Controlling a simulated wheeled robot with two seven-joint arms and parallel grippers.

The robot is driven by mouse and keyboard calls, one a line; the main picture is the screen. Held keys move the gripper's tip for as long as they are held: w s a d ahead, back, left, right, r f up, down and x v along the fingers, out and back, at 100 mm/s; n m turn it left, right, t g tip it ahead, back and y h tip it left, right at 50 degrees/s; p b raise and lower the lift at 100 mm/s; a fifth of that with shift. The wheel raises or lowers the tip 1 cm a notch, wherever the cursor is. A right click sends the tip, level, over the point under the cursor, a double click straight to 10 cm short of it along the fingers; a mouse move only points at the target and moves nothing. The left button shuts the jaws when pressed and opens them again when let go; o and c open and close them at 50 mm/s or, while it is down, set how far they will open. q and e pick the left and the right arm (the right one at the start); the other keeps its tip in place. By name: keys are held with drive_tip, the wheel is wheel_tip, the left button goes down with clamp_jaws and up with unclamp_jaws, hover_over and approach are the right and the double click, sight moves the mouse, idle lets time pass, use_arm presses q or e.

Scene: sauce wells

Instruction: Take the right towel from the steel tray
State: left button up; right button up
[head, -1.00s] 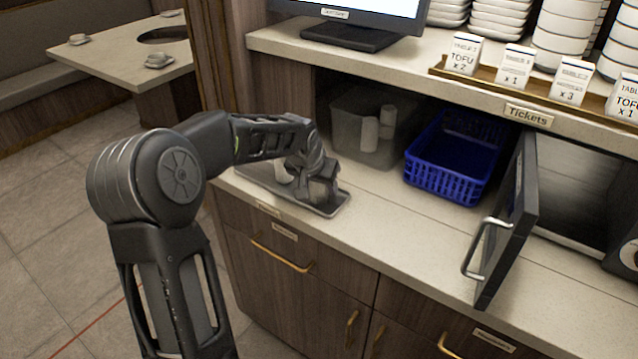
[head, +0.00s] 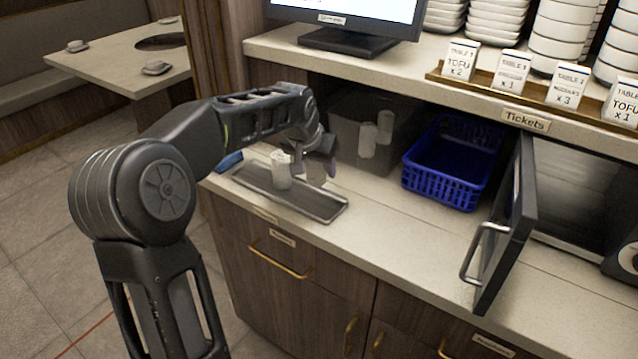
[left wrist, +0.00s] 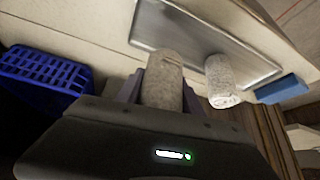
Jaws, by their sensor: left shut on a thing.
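The steel tray (head: 318,207) lies on the counter and also shows in the left wrist view (left wrist: 258,68). One white rolled towel (head: 281,172) stands upright on its left part in the head view; the left wrist view shows it too (left wrist: 221,84). My left gripper (head: 318,158) is shut on the other rolled towel, the right one (left wrist: 162,82), and holds it up over the tray's back side, apart from the standing towel. In the head view the held towel (head: 316,174) is partly hidden by the fingers. My right gripper is not in view.
A grey translucent bin (head: 345,140) with rolled towels stands behind the tray. A blue basket (head: 440,185) is right of it. An open dark door (head: 512,225) juts out farther right. A small blue object (head: 230,161) lies left of the tray. Counter right of the tray is free.

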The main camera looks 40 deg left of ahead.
use_arm(q)
drive_tip(key=shift+r, duration=1.4)
